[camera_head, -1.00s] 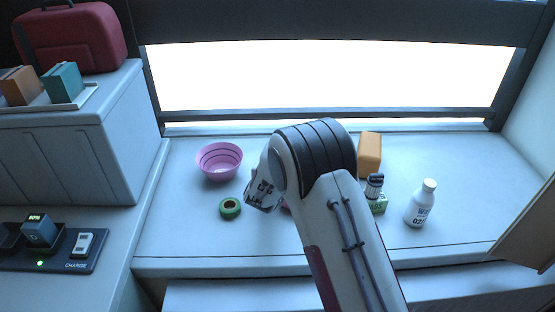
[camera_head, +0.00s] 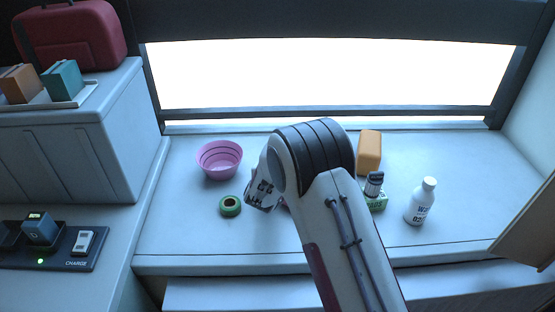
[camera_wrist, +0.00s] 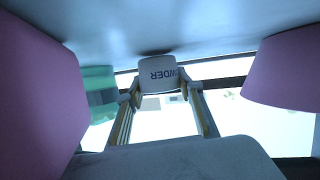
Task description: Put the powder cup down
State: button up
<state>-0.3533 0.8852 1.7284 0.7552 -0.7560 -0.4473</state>
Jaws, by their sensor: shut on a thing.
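The powder cup (camera_wrist: 157,73) is white with dark lettering, partly readable as "WDER" and upside down in the wrist view. My gripper (camera_wrist: 161,84) is shut on it, with one finger on each side. The cup's end is close to the pale counter, which fills the top of the wrist view, and a dark shadow lies beside it. I cannot tell whether it touches. In the head view my arm hides the cup and the fingers.
A pink bowl (camera_head: 219,160) and a green ring (camera_head: 230,206) are left of my arm. Large pink shapes (camera_wrist: 38,90) flank the wrist view. The counter's front left is clear.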

jog(key=shift+s+d+f, duration=0.1)
jog(key=shift+s+f, duration=0.05)
jog(key=shift+f, duration=0.4)
jog(key=shift+s+f, duration=0.15)
jog(key=shift+f, duration=0.35)
jog(key=o, duration=1.1)
jog(key=shift+o, duration=0.2)
jog(key=shift+s+r, duration=0.1)
jog(key=shift+s, duration=0.05)
jog(key=shift+w+r+v, duration=0.1)
jog(key=shift+r+v, duration=0.05)
jog(key=shift+v, duration=0.75)
jog(key=shift+w+r+v, duration=0.1)
jog(key=shift+r+v, duration=0.1)
jog(key=shift+v, duration=0.75)
jog(key=shift+w+r+v, duration=0.1)
jog(key=shift+r+v, duration=0.05)
jog(key=shift+v, duration=0.75)
jog(key=shift+s+a+r, duration=0.25)
jog(key=shift+s+r, duration=0.45)
jog(key=shift+s, duration=0.2)
jog(key=shift+r, duration=0.1)
jog(key=shift+r, duration=0.15)
